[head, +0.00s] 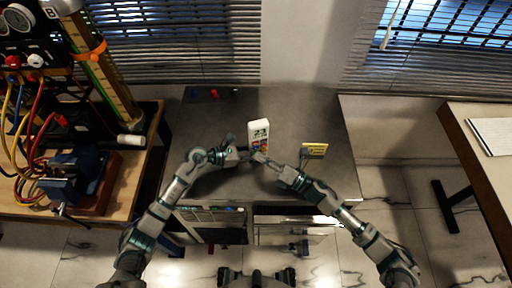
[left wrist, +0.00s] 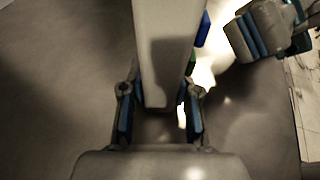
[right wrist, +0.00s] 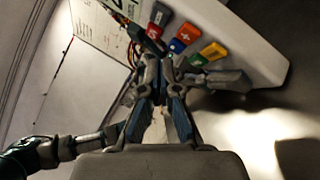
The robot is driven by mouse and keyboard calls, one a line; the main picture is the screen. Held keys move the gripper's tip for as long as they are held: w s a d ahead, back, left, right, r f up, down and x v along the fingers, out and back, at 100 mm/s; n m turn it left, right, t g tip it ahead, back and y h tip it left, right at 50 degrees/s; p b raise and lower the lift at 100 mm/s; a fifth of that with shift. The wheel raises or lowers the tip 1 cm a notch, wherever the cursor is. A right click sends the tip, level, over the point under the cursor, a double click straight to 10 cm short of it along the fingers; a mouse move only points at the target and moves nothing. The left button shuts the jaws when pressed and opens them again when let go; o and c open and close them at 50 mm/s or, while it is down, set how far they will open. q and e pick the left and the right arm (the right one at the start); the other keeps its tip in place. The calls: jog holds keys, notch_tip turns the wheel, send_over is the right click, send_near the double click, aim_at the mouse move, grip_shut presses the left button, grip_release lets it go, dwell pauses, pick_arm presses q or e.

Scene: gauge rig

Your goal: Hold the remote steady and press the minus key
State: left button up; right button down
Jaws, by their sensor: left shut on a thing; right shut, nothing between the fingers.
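The white remote (head: 258,130) stands over the grey table in the head view, with a display and coloured keys on its face. My left gripper (head: 243,154) is shut on its lower part; in the left wrist view the remote's pale body (left wrist: 165,60) lies between the two fingers (left wrist: 160,112). My right gripper (head: 263,158) is shut and empty close to the key face. In the right wrist view its fingertips (right wrist: 163,72) are by the blue, red, orange and green keys (right wrist: 187,33). The orange key bears a plus. I cannot make out the minus key or any contact.
A small yellow sign (head: 314,150) stands on the table (head: 200,125) to the right. Small coloured pieces (head: 214,94) lie at the table's back left. A bench with a blue vise (head: 85,185) and cables is at left. Another table (head: 480,165) is at right.

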jog(key=shift+w, duration=0.15)
dwell(0.5)
jog(key=shift+w+a, duration=0.1)
jog(key=shift+w, duration=0.15)
jog(key=shift+w+a, duration=0.1)
jog(key=shift+w, duration=0.3)
dwell(0.6)
jog(key=shift+s, duration=0.15)
jog(key=shift+s+d, duration=0.25)
jog(key=shift+s, duration=0.4)
jog(key=shift+s+d, duration=0.25)
jog(key=shift+s, duration=0.55)
jog(key=shift+s+d, duration=0.25)
jog(key=shift+s, duration=0.55)
jog(key=shift+s+d, duration=0.25)
jog(key=shift+s, duration=0.55)
pick_arm(q)
jog(key=o, duration=0.9)
